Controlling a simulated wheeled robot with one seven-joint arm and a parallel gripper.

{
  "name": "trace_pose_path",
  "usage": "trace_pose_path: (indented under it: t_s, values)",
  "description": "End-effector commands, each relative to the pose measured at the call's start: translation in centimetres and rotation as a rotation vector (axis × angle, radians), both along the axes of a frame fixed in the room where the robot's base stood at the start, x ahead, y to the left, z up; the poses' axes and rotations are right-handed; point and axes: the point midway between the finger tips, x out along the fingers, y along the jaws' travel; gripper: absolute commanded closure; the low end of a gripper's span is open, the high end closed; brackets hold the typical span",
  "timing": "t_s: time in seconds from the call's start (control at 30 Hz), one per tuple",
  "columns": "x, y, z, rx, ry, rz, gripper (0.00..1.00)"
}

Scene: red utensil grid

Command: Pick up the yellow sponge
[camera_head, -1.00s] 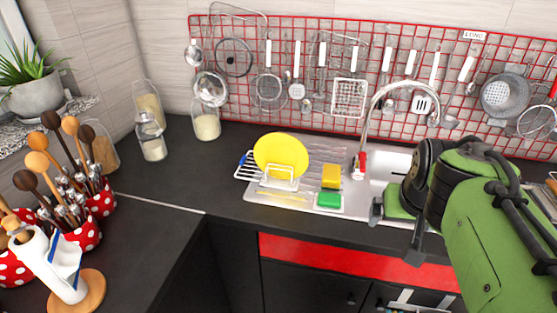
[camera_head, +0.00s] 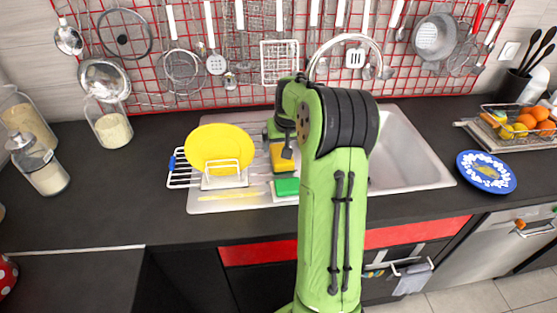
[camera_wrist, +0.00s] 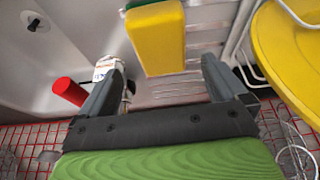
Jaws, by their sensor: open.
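The yellow sponge (camera_head: 280,160) stands on the sink's drainboard (camera_head: 233,205), right of the yellow plate, partly hidden by my gripper (camera_head: 279,143). In the wrist view the sponge (camera_wrist: 158,40) is a yellow block with a green edge. It shows ahead of the space between my open fingers (camera_wrist: 162,64), with nothing gripped. A flat green sponge (camera_head: 286,187) lies just in front of the yellow one.
The yellow plate (camera_head: 218,148) stands in a white wire rack, close to one finger in the wrist view (camera_wrist: 295,35). A red cylinder (camera_wrist: 69,91) and a white bottle (camera_wrist: 108,67) are near the other finger. The red utensil grid (camera_head: 150,75) is behind.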

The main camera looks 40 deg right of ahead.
Motion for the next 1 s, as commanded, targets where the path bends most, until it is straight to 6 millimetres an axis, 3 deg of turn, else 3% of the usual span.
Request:
trace_pose_path:
  t_s: [0.4,1.0]
  values:
    - [2.1,-0.8,-5.9,0.0,0.0,0.0,0.01]
    - [2.2,-0.9,-6.4,-0.001,0.0,0.0,0.01]
